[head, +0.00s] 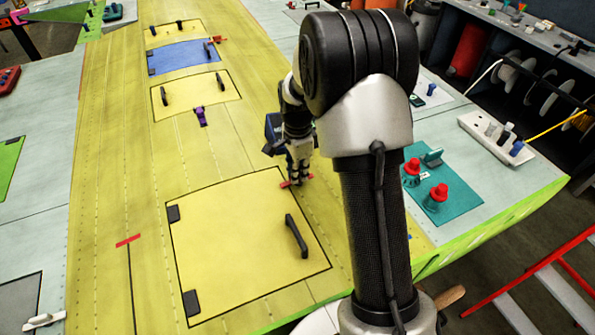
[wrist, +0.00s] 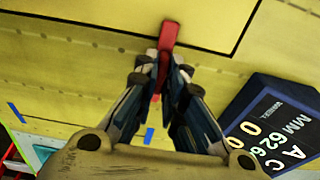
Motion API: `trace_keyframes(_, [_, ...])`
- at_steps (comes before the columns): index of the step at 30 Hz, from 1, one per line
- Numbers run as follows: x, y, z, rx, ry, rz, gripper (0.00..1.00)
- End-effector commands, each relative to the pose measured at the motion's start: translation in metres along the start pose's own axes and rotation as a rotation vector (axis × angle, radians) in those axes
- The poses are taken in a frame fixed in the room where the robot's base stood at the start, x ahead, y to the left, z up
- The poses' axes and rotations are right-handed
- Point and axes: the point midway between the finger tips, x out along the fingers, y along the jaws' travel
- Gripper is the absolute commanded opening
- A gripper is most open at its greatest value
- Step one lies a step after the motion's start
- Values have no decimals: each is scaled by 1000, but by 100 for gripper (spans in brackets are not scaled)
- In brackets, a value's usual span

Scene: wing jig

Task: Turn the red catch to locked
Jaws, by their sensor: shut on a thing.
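The red catch (head: 285,185) sits at the upper right corner of the large yellow hatch panel (head: 235,225). In the wrist view the red catch (wrist: 169,34) lies across the panel's black edge line, its outer end over the yellow panel. My gripper (head: 298,180) reaches down to it beyond my arm. In the wrist view my gripper (wrist: 164,68) is shut on the red catch, with the fingertips on either side of it. The fingers hide the catch's middle, and a bit of red shows below them.
A dark box with white lettering (wrist: 265,125) is close to the right of my fingers in the wrist view. The hatch has a black handle (head: 297,236). A teal plate (head: 455,205) with red knobs lies to the right. A purple catch (head: 200,116) stands farther back.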

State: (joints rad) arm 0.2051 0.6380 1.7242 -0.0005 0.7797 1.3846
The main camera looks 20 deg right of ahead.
Motion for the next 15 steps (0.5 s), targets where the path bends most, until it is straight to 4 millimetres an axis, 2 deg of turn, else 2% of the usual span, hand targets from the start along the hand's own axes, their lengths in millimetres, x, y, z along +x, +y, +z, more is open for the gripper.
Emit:
trace_keyframes(5, [0, 0, 0, 3, 0, -2, 0])
trace_keyframes(6, [0, 0, 0, 3, 0, -2, 11])
trace_keyframes(15, [0, 0, 0, 1, 0, -1, 30])
